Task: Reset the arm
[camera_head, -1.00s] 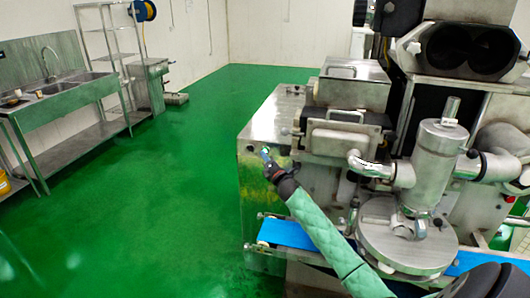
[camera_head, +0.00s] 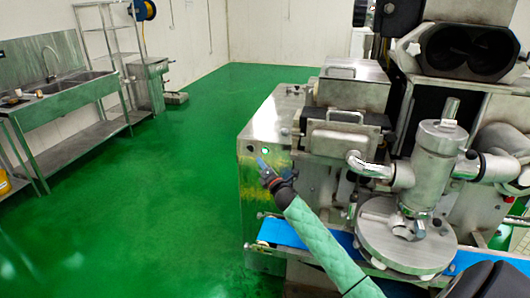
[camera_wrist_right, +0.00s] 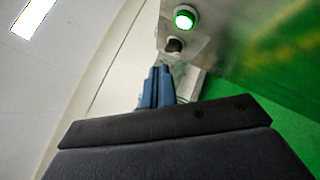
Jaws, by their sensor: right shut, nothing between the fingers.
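My right arm, in a green sleeve, reaches up from the lower right in the head view. My right gripper (camera_head: 261,163) is shut and empty, with blue fingertips, in front of the left side of the steel encrusting machine (camera_head: 330,180). A lit green button (camera_head: 265,150) on the machine shows just above the fingertips. In the right wrist view the closed fingers (camera_wrist_right: 157,88) point toward the lit green button (camera_wrist_right: 185,17) and a dark knob (camera_wrist_right: 174,45) below it. A gap shows between fingertips and button. My left gripper is not in view.
A blue conveyor belt (camera_head: 283,232) runs under my right forearm. A round steel plate (camera_head: 400,240) and upright cylinder (camera_head: 440,165) stand to its right. A steel sink (camera_head: 70,95) and shelf rack (camera_head: 105,50) are at the left. The green floor (camera_head: 165,200) between is clear.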

